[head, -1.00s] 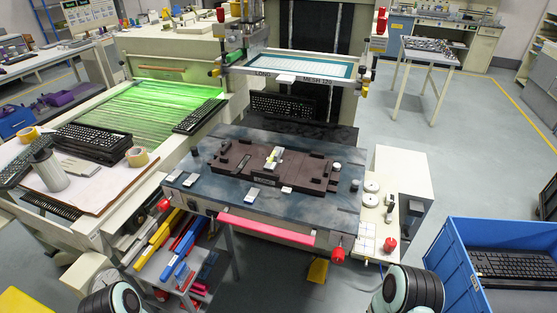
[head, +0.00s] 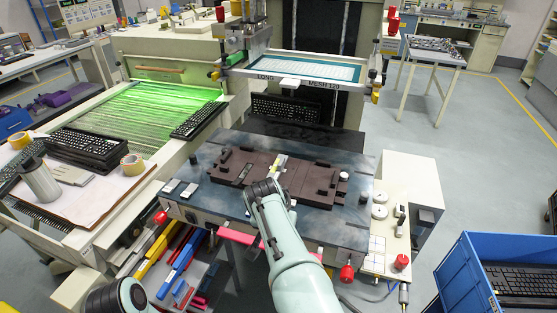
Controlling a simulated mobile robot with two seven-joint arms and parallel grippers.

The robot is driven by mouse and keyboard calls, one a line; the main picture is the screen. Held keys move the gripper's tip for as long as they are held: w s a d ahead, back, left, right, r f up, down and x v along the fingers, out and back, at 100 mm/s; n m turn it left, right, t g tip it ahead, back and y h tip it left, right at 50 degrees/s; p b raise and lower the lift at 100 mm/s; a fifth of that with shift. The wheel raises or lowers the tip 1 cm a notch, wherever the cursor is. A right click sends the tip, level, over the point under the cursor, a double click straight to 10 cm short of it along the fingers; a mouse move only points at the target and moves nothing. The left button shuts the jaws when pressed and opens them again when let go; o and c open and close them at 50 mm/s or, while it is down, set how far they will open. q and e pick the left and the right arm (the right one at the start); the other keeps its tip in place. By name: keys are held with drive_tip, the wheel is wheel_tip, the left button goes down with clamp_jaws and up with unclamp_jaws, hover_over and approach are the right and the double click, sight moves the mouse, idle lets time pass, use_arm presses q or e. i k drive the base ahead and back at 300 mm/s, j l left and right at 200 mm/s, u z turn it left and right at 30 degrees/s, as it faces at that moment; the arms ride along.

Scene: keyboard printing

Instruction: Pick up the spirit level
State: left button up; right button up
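A small pale, yellowish bar, which looks like the spirit level (head: 281,162), lies on the dark brown fixture plate (head: 231,164) on the printing machine's table. Its near end is close to my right arm in the picture, and part of it may be hidden. My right arm reaches in from the bottom over the table's front edge, its dark-ringed joint just in front of the bar. The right gripper itself is hidden behind this arm. Of my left arm only a rounded joint shows at the bottom left, and its gripper is out of view.
The printing screen frame (head: 300,85) hangs above the back of the table. A keyboard (head: 197,119) lies on the green-lit conveyor at left. A blue crate (head: 452,282) with keyboards stands at right. Small blocks (head: 180,188) lie at the table's left front.

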sight(276, 169)
drive_tip(key=i, duration=1.2)
